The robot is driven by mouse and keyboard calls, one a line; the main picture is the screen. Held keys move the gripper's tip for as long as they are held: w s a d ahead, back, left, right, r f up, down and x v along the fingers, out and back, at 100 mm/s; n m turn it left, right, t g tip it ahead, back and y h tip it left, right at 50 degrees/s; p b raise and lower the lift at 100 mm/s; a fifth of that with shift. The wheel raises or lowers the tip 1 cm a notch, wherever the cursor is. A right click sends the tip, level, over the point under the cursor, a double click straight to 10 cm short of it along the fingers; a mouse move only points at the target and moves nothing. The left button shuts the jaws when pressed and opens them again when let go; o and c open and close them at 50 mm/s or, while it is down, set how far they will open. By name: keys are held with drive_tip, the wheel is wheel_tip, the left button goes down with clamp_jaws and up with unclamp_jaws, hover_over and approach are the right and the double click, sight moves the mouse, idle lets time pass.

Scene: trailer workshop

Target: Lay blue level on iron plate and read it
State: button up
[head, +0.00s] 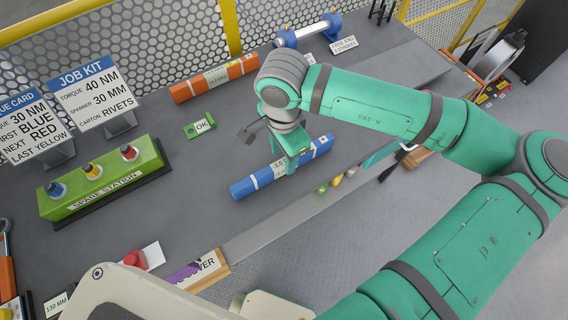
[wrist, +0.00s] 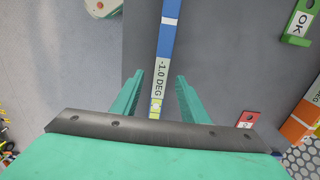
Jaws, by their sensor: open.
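The blue level (head: 258,181) lies on the dark grey bench near its front edge, with white bands and a pale readout. My gripper (head: 291,158) is over its middle, open and pointing down. In the wrist view the blue level (wrist: 168,38) runs between my two open fingers (wrist: 160,76), with a gap on each side. Its readout shows -1.0 DEG. I cannot tell whether the fingertips reach down beside it. A lighter grey flat plate (head: 400,72) lies at the back right; I cannot tell for sure that it is the iron plate.
An orange level (head: 213,77) and a green OK block (head: 201,125) lie behind my gripper. A blue-ended roller (head: 307,30) is at the back. A green spare station (head: 105,182) and a JOB KIT sign (head: 88,97) stand left. Small coloured pieces (head: 336,181) lie near the front edge.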

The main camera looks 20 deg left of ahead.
drive_tip(key=shift+w+f, duration=0.1)
drive_tip(key=shift+f, duration=1.85)
drive_tip(key=shift+c, duration=0.6)
clamp_jaws()
drive_tip(key=shift+r, duration=0.1)
